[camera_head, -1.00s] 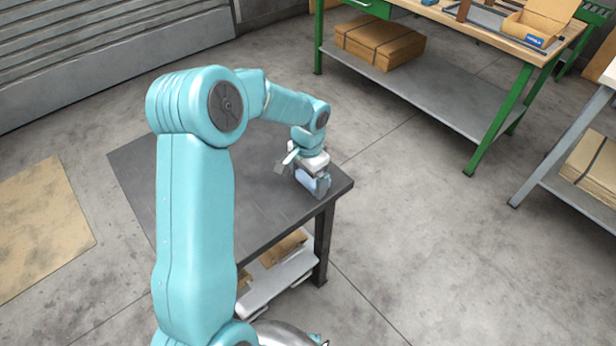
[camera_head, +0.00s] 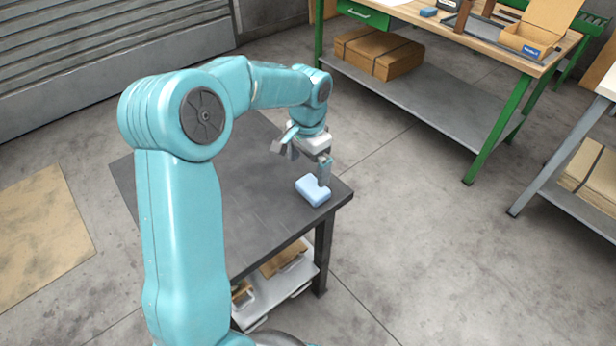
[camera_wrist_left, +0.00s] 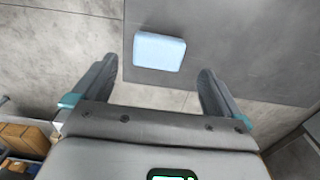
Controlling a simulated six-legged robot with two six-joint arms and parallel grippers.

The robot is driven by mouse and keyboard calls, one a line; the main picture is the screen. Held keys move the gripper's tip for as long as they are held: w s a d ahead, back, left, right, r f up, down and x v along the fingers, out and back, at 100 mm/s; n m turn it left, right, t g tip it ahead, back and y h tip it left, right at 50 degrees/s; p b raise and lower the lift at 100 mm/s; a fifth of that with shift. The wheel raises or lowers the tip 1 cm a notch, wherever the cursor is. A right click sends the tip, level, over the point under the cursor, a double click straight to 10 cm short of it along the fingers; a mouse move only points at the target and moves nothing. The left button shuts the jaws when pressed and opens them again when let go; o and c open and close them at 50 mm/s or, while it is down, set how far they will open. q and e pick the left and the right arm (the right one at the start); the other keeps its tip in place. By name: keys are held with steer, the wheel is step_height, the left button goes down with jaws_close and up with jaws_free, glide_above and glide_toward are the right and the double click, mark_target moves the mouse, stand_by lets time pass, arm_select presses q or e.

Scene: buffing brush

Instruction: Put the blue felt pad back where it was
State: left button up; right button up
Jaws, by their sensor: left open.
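The light blue block that I take for the felt pad (camera_head: 313,190) lies flat near the right corner of the dark table (camera_head: 240,200). In the left wrist view the pad (camera_wrist_left: 159,51) rests close to the table's edge, with nothing on it. My left gripper (camera_head: 321,170) is just above and behind the pad in the head view, partly hidden by its own wrist. In the left wrist view its two fingers (camera_wrist_left: 156,88) stand wide apart and empty, and the pad lies beyond their tips, apart from them. My right gripper does not show.
A green-legged workbench (camera_head: 480,35) at the back right carries a small darker blue block (camera_head: 428,12) and an open cardboard box (camera_head: 530,40). A brown carton (camera_head: 378,53) sits on its lower shelf. Most of the dark table is clear.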

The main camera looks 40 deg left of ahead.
arm_select(q)
step_height(320, 180, up, 3)
steer(key=shift+f, duration=0.1)
stand_by(0.6)
